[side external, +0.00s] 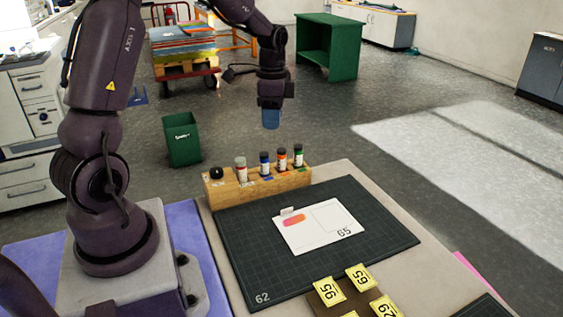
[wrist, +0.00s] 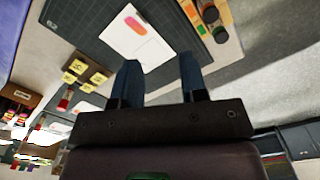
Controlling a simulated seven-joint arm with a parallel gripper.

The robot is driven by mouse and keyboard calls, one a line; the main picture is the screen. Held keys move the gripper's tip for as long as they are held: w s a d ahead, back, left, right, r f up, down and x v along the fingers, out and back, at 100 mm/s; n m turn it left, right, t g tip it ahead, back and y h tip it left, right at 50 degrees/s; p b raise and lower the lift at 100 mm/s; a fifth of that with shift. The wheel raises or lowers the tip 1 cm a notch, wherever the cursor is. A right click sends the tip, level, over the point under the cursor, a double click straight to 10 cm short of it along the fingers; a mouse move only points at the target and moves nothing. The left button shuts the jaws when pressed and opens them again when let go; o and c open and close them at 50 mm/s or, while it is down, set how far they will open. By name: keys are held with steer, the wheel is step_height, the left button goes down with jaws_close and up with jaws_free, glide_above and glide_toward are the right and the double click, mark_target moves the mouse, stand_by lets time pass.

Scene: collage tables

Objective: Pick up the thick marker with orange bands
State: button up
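My gripper (side external: 271,126) hangs pointing down, above the rack in the side view and clear of the markers. In the wrist view my gripper (wrist: 160,72) shows two blue fingers spread apart with nothing between them. The rack also shows at the top right of the wrist view (wrist: 222,44), partly cut off; the orange-banded marker is not clear there.
A dark cutting mat (side external: 390,232) with a white card (side external: 318,240) lies in front of the rack. Yellow number tags (side external: 361,278) sit at the table's near edge. A green bin (side external: 182,140) stands on the floor behind. The air around my gripper is free.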

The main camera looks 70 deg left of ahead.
mark_target(281, 150)
steer(key=w+a+f+m, duration=0.1)
steer(key=a+m, duration=0.1)
steer(key=m, duration=0.1)
steer(key=w+a+f+m, duration=0.1)
steer(key=w+a+m, duration=0.1)
steer(key=m, duration=0.1)
steer(key=w+a+f+m, duration=0.1)
steer(key=a+m, duration=0.1)
steer(key=m, duration=0.2)
steer(key=shift+w+a+f, duration=0.4)
step_height(281, 150, down, 7)
steer(key=m, duration=0.3)
steer(key=shift+w+d+f, duration=0.1)
steer(key=shift+d+f, duration=0.05)
steer(key=shift+f, duration=1.25)
steer(key=shift+d+f, duration=0.1)
steer(key=shift+f, duration=1.3)
steer(key=shift+c, duration=0.3)
steer(key=c, duration=0.6)
